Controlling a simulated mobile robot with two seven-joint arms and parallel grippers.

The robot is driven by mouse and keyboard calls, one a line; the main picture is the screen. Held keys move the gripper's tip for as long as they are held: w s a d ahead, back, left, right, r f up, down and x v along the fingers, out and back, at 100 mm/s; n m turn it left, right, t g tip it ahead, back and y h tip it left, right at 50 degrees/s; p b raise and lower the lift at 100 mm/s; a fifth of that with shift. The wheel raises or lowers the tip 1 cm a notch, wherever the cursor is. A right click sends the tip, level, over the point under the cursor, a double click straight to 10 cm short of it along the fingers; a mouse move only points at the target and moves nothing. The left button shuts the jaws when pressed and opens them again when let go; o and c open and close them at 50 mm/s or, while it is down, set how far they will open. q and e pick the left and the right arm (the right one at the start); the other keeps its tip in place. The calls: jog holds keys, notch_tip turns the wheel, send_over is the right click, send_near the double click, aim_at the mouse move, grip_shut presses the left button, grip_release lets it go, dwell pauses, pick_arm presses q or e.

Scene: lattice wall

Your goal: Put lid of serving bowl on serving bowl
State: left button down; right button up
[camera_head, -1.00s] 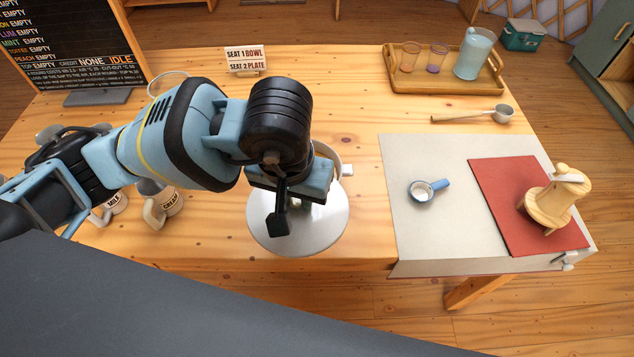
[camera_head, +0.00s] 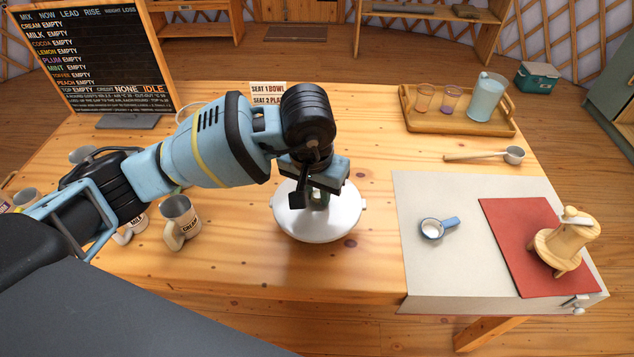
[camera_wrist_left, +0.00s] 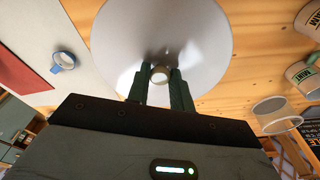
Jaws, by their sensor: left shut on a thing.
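The white, round lid of the serving bowl (camera_head: 318,222) is in the middle of the table's front part. My left gripper (camera_head: 318,200) is above it, shut on its knob. In the left wrist view the lid (camera_wrist_left: 190,35) spreads out in front of my left gripper (camera_wrist_left: 160,85), with the pale knob (camera_wrist_left: 160,73) between the fingers. The serving bowl is mostly hidden under the lid; a small white handle (camera_head: 363,203) shows at the lid's right edge. I cannot tell whether the lid touches the rim. My right gripper is not in view.
A cream mug (camera_head: 180,218) and other mugs stand left of the lid. A wooden tray (camera_head: 410,118) with a pitcher (camera_head: 487,97) is at the back right.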

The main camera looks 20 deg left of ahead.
pick_arm(q)
jog(key=w, duration=0.2)
jog(key=w+a, duration=0.1)
jog(key=w, duration=0.1)
jog(key=shift+a+f, duration=0.15)
jog(key=shift+w, duration=0.1)
jog(key=shift+w, duration=0.1)
jog(key=shift+w+a, duration=0.15)
jog(key=shift+w, duration=0.15)
notch_tip(320, 180, down, 3)
jog(key=shift+f+p, duration=0.2)
jog(key=shift+p, duration=0.1)
jog(key=shift+f, duration=0.1)
jog(key=shift+f, duration=0.15)
jog(key=shift+f, duration=0.35)
